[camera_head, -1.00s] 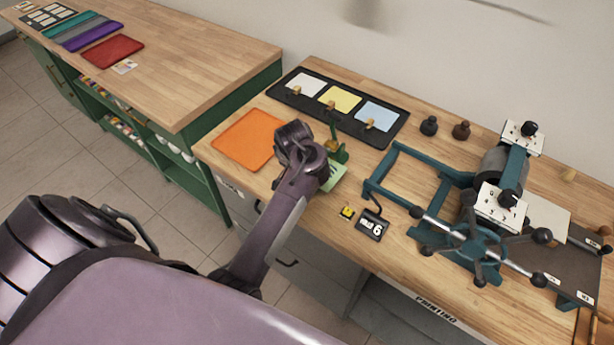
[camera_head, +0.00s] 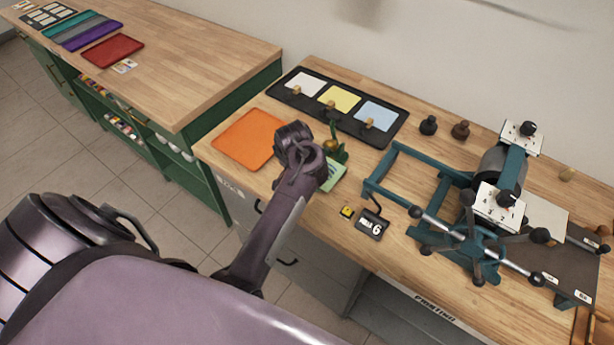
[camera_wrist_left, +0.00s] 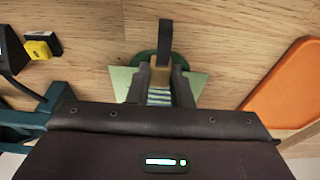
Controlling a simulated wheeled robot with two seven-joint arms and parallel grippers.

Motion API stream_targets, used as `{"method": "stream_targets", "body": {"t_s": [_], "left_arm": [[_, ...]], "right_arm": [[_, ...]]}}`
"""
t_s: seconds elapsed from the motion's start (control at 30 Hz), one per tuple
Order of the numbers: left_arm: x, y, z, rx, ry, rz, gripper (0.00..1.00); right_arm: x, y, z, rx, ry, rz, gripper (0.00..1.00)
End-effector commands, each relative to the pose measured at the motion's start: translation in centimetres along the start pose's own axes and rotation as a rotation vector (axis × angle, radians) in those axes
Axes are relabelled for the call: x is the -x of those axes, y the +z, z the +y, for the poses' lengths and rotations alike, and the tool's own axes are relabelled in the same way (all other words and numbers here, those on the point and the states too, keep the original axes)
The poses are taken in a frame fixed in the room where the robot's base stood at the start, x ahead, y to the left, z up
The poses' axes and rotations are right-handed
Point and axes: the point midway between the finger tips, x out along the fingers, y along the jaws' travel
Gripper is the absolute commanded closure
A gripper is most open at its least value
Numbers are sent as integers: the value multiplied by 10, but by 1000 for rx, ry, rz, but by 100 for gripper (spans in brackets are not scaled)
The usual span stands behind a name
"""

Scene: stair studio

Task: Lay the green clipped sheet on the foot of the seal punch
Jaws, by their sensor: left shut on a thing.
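The light green sheet (camera_head: 332,176) shows beside my left gripper in the head view, at the near side of the seal punch (camera_head: 338,153). In the left wrist view the sheet (camera_wrist_left: 121,82) spreads out on both sides of my left gripper (camera_wrist_left: 159,82). The gripper is shut on the sheet's tan clip (camera_wrist_left: 160,73). The punch's dark lever (camera_wrist_left: 165,38) and part of its rounded green foot (camera_wrist_left: 143,57) show just beyond the clip. The sheet overlaps the foot in this view; whether it touches is hidden. My right gripper is out of view.
An orange mat (camera_head: 246,139) lies left of the punch. A black tray (camera_head: 377,137) with clipped sheets is behind it. A small yellow block (camera_head: 347,212), a number 6 stand (camera_head: 371,225) and a large blue press (camera_head: 465,230) stand to the right.

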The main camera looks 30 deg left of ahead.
Motion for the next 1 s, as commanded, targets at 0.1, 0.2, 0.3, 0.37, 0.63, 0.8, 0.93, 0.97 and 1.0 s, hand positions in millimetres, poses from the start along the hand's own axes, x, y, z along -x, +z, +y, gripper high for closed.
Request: {"method": "stream_targets", "body": {"t_s": [0.1, 0.2, 0.3, 0.37, 0.63, 0.8, 0.93, 0.97, 1.0], "left_arm": [[0, 0, 0, 0, 0, -1, 92], [-1, 0, 0, 0, 0, -1, 92], [-1, 0, 0, 0, 0, 0, 92], [-1, 0, 0, 0, 0, 0, 92], [-1, 0, 0, 0, 1, 0, 58], [-1, 0, 0, 0, 1, 0, 56], [1, 0, 0, 0, 1, 0, 56], [2, -1, 0, 0, 1, 0, 56], [5, -1, 0, 0, 1, 0, 56]], "right_arm": [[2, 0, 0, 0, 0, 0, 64], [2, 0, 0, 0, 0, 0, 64], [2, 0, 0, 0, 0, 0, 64], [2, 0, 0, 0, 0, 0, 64], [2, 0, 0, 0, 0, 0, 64], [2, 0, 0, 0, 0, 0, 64], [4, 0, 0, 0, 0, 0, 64], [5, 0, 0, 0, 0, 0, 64], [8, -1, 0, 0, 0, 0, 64]]}}
